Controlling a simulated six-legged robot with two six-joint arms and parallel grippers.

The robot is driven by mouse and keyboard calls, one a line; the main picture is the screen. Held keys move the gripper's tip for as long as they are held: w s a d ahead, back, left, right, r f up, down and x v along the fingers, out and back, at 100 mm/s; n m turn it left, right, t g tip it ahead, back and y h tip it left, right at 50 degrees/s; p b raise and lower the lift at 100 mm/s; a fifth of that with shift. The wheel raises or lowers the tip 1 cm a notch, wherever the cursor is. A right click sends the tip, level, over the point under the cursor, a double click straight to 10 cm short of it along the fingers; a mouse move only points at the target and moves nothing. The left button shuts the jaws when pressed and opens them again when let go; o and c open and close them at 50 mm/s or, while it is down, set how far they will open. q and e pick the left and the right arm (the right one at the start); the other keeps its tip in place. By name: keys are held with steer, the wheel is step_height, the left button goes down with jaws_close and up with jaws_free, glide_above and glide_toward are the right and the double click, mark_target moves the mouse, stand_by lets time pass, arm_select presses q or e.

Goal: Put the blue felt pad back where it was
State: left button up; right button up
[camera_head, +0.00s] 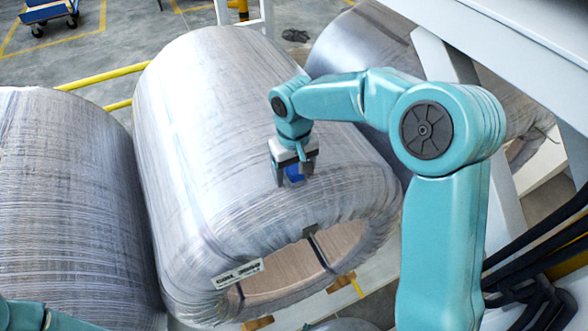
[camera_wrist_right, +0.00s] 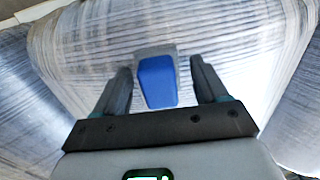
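The blue felt pad (camera_head: 294,173) is at the outer surface of the middle wrapped coil (camera_head: 215,130), near its front rim. In the right wrist view the pad (camera_wrist_right: 157,80) shows as a blue block with a grey part at its far end. My right gripper (camera_head: 293,177) is over the coil with its fingers on either side of the pad. In the wrist view the fingers (camera_wrist_right: 160,70) stand apart, with a gap to the pad on both sides. Whether the pad touches the coil is hard to tell. Only a bit of my left arm shows at bottom left; its gripper is out of view.
Another wrapped coil (camera_head: 65,200) stands close on the left, and a third (camera_head: 365,45) lies behind on the right. A white frame (camera_head: 450,65) rises beside my right arm. A black strap (camera_head: 320,252) runs through the middle coil's bore. A white label (camera_head: 237,273) is on its rim.

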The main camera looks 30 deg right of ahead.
mark_target(294, 167)
step_height(294, 167, up, 12)
steer(key=shift+r+p, duration=0.15)
steer(key=shift+p, duration=0.2)
stand_by(0.7)
